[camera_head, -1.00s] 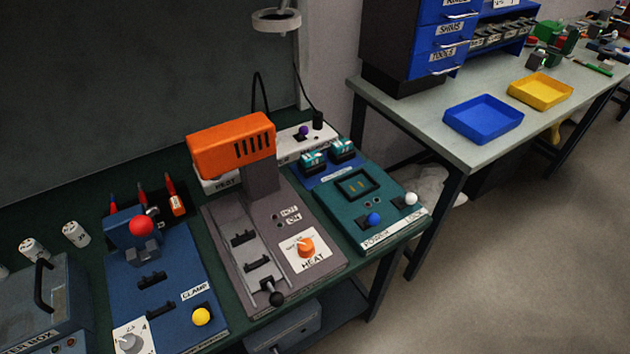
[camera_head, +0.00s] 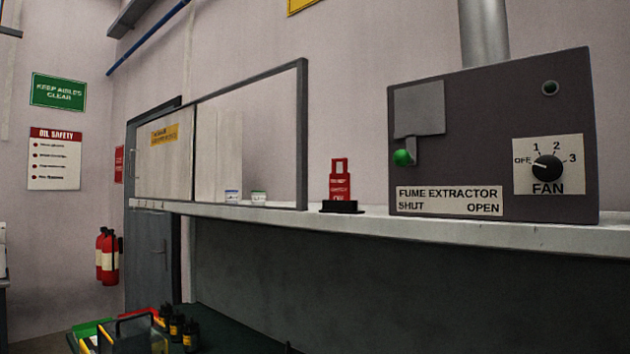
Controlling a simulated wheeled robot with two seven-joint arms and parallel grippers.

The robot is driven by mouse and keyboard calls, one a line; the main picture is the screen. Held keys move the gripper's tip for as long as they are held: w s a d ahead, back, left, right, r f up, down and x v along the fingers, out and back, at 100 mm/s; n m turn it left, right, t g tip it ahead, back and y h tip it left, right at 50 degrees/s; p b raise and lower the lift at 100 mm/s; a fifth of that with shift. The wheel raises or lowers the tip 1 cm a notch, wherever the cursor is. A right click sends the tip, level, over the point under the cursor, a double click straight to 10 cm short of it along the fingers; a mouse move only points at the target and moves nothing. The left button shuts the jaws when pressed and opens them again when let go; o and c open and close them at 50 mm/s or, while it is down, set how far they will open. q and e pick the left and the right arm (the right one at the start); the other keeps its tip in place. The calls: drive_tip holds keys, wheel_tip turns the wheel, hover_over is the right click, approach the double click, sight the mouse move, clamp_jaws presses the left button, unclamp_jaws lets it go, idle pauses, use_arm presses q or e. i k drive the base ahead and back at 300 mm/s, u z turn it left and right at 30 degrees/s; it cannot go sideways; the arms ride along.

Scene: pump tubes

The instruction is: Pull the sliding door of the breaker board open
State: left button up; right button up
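A grey-framed wall case (camera_head: 303,135) stands on the shelf left of centre. A pale panel (camera_head: 160,172) with a yellow label (camera_head: 165,134) covers its left part; the label is too small to read. The right part shows a pale strip and wall-coloured surface behind the frame; I cannot tell whether it is open or covered by a clear pane. No sign here names a breaker board, so I cannot tell if this case is it. Neither of my grippers is in view.
Two small tubs (camera_head: 232,195) and a red tag on a black base (camera_head: 339,188) stand along the shelf (camera_head: 375,224). A fume extractor box (camera_head: 490,120) stands at right. Fire extinguishers (camera_head: 107,257) hang at left. Dark bottles (camera_head: 190,332) stand on the bench below.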

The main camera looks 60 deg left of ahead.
sight(164, 148)
drive_tip(key=u, duration=2.95)
